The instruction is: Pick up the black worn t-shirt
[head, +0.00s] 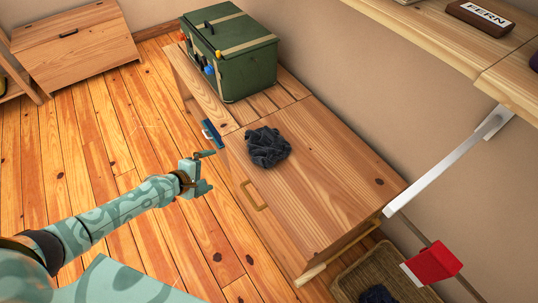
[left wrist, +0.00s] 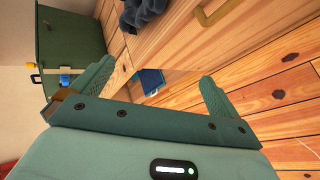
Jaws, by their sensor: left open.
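The black worn t-shirt (head: 268,146) lies crumpled on top of a low wooden chest, near its front edge. In the left wrist view the t-shirt (left wrist: 142,12) shows at the top edge, partly cut off by the frame. My left gripper (head: 207,170) is open and empty, in front of the chest and left of the t-shirt, apart from it. Its two spread fingers also show in the left wrist view (left wrist: 155,85). My right gripper is not in view.
The wooden chest (head: 330,185) has a handle (head: 254,196) on its front. A green box (head: 229,52) stands on its far end. A wicker basket (head: 350,284) stands at lower right. A shelf (head: 435,30) overhangs at upper right. Floor at left is clear.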

